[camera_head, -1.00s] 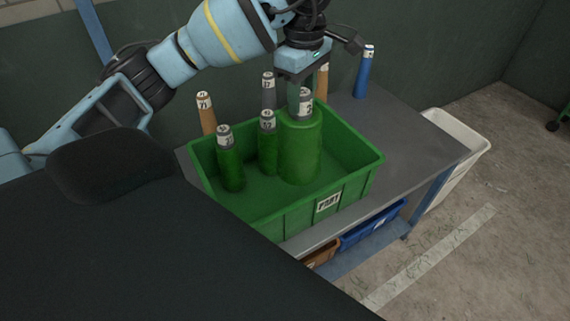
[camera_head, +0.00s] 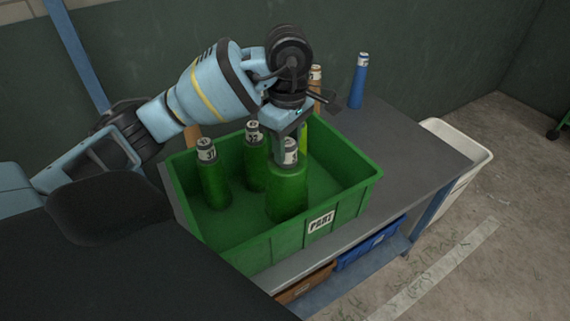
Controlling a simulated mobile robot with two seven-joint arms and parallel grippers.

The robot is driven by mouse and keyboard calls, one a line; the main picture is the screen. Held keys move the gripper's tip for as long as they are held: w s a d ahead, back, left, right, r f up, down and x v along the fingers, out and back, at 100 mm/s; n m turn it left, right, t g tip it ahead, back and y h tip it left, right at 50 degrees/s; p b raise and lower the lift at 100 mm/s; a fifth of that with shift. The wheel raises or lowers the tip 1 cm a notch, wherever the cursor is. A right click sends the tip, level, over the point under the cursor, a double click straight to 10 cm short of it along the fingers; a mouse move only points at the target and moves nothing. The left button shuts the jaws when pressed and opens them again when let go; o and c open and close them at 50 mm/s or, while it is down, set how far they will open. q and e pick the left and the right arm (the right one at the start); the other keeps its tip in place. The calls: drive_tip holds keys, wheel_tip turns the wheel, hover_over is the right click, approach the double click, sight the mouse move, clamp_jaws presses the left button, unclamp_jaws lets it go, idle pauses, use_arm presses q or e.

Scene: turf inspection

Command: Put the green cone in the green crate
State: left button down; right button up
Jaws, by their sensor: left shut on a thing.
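My left gripper (camera_head: 289,140) points down into the green crate (camera_head: 286,246), shut on the grey top of a green cone (camera_head: 288,190). The held cone is upright inside the crate, near its front wall. I cannot tell whether its base touches the crate floor. Two slimmer green cones with grey labelled tops stand in the crate to its left, one at the left (camera_head: 214,184) and one further back (camera_head: 255,168). A yellow-green piece (camera_head: 303,138) shows partly behind the gripper. My right gripper is not in view.
The crate stands on a grey table (camera_head: 405,150). A blue cone (camera_head: 360,82) and an orange cone (camera_head: 316,88) stand behind it. A white bin (camera_head: 455,150) is at the right. Blue (camera_head: 370,245) and brown boxes sit below the tabletop. The table's right part is clear.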

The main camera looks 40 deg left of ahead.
sight(287, 165)
use_arm(q)
drive_tip(key=shift+f, duration=0.95)
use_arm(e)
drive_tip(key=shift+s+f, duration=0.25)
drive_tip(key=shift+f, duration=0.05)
use_arm(q)
drive_tip(key=shift+f, duration=1.9)
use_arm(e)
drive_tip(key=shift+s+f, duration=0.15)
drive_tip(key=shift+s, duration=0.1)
use_arm(q)
drive_tip(key=shift+f, duration=0.1)
drive_tip(key=c, duration=0.9)
unclamp_jaws()
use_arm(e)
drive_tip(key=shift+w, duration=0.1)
